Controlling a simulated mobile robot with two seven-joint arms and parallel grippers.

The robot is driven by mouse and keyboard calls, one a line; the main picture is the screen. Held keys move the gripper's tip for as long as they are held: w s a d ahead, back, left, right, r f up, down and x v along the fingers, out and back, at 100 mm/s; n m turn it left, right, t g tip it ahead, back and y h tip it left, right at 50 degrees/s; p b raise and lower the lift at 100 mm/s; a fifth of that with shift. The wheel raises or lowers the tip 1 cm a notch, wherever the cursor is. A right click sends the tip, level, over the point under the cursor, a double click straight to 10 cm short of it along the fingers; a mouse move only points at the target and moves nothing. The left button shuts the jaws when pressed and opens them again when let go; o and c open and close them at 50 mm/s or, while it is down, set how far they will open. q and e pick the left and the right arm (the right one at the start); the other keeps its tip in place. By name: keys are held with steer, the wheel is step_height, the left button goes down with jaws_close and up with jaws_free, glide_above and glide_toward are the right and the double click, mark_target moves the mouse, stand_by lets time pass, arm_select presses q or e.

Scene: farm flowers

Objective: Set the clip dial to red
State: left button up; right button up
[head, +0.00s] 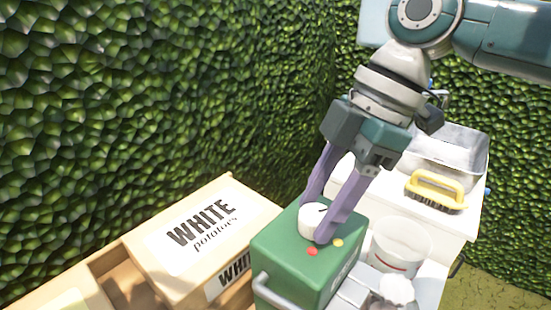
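The clip dial (311,222) is a round white knob on top of a green box (283,247). A short dark mark shows on the dial's top, toward its far right side. A red dot (312,252) and a yellow dot (338,242) sit on the box top near the dial. My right gripper (314,220) comes down from the upper right, with one purple finger on each side of the dial. The fingers appear closed against it. The right finger hides part of the dial's side and of the box top. My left gripper is out of view.
A carton labelled "WHITE potatoes" (205,225) stands left of the green box, on a wooden crate. At the right are a clear bucket (400,248), a yellow-handled brush (434,190) and a metal basin (450,150) on a white surface. A green hedge (150,100) stands behind.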

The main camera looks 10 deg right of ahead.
jaws_close()
